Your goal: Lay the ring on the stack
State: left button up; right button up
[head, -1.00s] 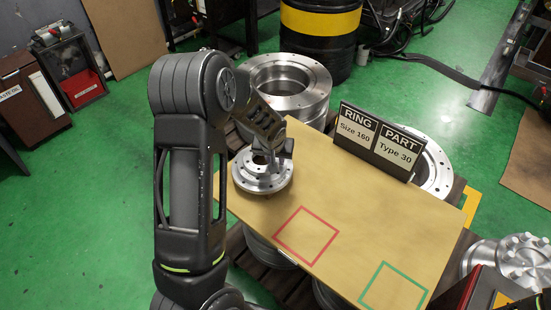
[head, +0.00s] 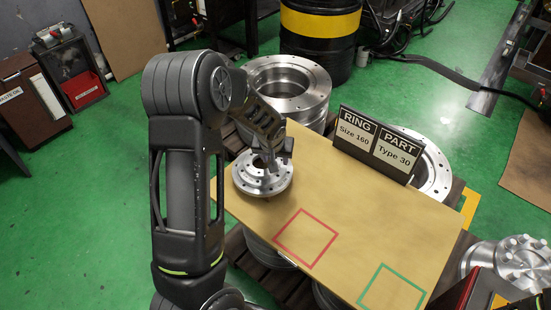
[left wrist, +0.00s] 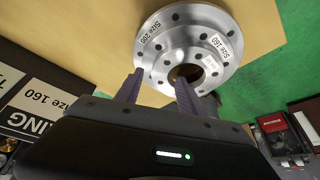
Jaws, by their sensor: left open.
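The stack (head: 250,186) is a set of round silver metal discs at the left end of the tan board. In the left wrist view its wide lower disc (left wrist: 155,52) is labelled "Size 200". A smaller ring (left wrist: 212,57) labelled "Size 160" lies on it, around a dark central hole. My left gripper (head: 268,158) is over the stack, pointing down. In the left wrist view its two fingers (left wrist: 158,90) are apart, with nothing seen held between them. Contact with the stack cannot be told. My right gripper is not in view.
The board (head: 340,215) has an empty red square (head: 306,238) and an empty green square (head: 393,288). A sign (head: 376,145) reading "RING Size 160, PART Type 30" stands at its back edge. Large metal rings (head: 312,88) stand behind the board.

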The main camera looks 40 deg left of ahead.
pick_arm(q)
jog(key=v, duration=1)
jog(key=shift+s+r, duration=0.2)
jog(key=shift+r, duration=0.1)
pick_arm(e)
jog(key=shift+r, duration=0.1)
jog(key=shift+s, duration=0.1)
